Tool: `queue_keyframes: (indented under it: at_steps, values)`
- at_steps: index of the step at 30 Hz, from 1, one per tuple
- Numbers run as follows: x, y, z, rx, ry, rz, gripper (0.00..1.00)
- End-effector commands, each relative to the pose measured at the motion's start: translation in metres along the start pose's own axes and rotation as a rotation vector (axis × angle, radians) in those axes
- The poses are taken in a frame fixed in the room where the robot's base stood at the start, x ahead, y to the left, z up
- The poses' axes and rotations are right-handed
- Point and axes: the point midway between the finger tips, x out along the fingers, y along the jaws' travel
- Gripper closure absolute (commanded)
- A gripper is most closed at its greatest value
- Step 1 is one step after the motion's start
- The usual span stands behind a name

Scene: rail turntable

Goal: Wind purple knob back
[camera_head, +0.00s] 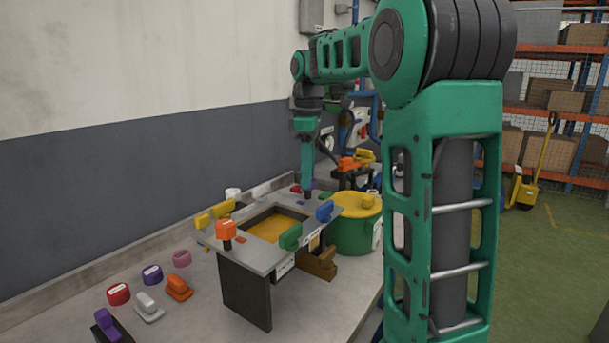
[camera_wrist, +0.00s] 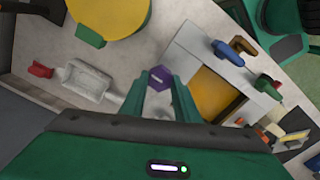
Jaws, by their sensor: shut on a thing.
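The purple knob (camera_wrist: 159,76) is a small hexagonal knob with a pale mark across its top. It shows in the wrist view on the light surface beside the frame with the yellow-orange panel. My gripper (camera_wrist: 160,88) points down at it, with a green finger on either side of the knob, shut on it. In the head view my gripper (camera_head: 308,194) reaches down at the far end of the grey stand. The fingers and the stand's far side make the knob hard to make out there.
A green pot with a yellow lid (camera_head: 358,205) stands right of the stand (camera_head: 250,284). Blue (camera_head: 324,211), green (camera_head: 291,237) and orange (camera_head: 226,230) handles rise from its rim. Several loose knobs lie at the front left. A wall runs along the left.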

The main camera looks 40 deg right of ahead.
Motion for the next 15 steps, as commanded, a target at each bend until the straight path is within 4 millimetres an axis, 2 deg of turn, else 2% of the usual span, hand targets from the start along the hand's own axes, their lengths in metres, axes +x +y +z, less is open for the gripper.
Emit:
queue_keyframes:
  at_steps: [6,7,9,15]
  values:
    - [-0.0023,0.0041,0.0001,0.007,0.006,0.012,0.94]
    - [-0.0023,0.0041,0.0002,0.007,0.006,0.012,0.70]
    - [-0.0021,0.0036,0.0003,0.007,0.005,0.010,0.53]
    - [-0.0013,0.0021,0.0003,0.005,0.004,0.006,0.53]
